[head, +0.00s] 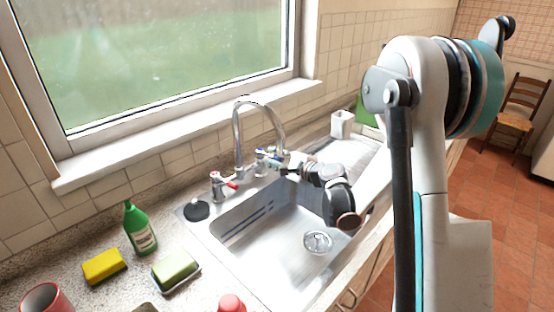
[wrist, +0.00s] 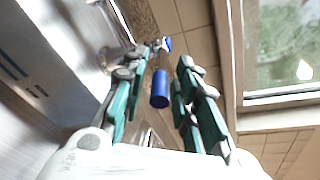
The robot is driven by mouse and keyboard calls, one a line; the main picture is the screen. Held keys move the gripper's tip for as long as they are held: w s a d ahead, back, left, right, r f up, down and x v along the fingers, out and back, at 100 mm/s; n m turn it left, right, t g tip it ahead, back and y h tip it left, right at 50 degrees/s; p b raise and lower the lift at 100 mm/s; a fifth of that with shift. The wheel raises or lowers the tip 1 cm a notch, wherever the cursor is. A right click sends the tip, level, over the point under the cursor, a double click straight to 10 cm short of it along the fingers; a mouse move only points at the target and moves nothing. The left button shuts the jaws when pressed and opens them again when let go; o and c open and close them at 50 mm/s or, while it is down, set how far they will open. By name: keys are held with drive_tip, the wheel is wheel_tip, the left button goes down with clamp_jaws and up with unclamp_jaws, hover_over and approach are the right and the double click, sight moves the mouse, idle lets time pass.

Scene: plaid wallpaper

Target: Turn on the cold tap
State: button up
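The cold tap with its blue handle (head: 260,153) stands behind the sink, right of the tall curved spout (head: 237,135). In the wrist view a blue cylindrical handle (wrist: 160,90) lies between the fingers of my gripper (wrist: 163,62), which are spread with a gap on the right side. A second blue piece (wrist: 166,44) shows beyond the fingertips. In the head view my gripper (head: 281,161) is at the tap from the right, and its fingers partly hide the tap. Contact with the handle cannot be told.
The red-handled tap (head: 217,186) is left of the spout. The steel sink basin (head: 262,225) lies below and looks empty. The window (head: 165,55) is behind.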

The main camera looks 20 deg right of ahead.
clamp_jaws()
drive_tip(key=shift+d, duration=0.1)
drive_tip(key=shift+w+d+n+g+y, duration=0.5)
drive_tip(key=shift+n+g+y, duration=0.35)
drive_tip(key=shift+n+y, duration=0.2)
drive_tip(key=shift+w+d+n+g+y, duration=0.55)
drive_tip(key=shift+n+g+y, duration=0.25)
drive_tip(key=shift+n+y, duration=0.2)
drive_tip(key=shift+w+d+n+g+y, duration=0.5)
drive_tip(key=shift+n+g+y, duration=0.35)
drive_tip(key=shift+n+y, duration=0.15)
drive_tip(key=shift+o, duration=2.2)
unclamp_jaws()
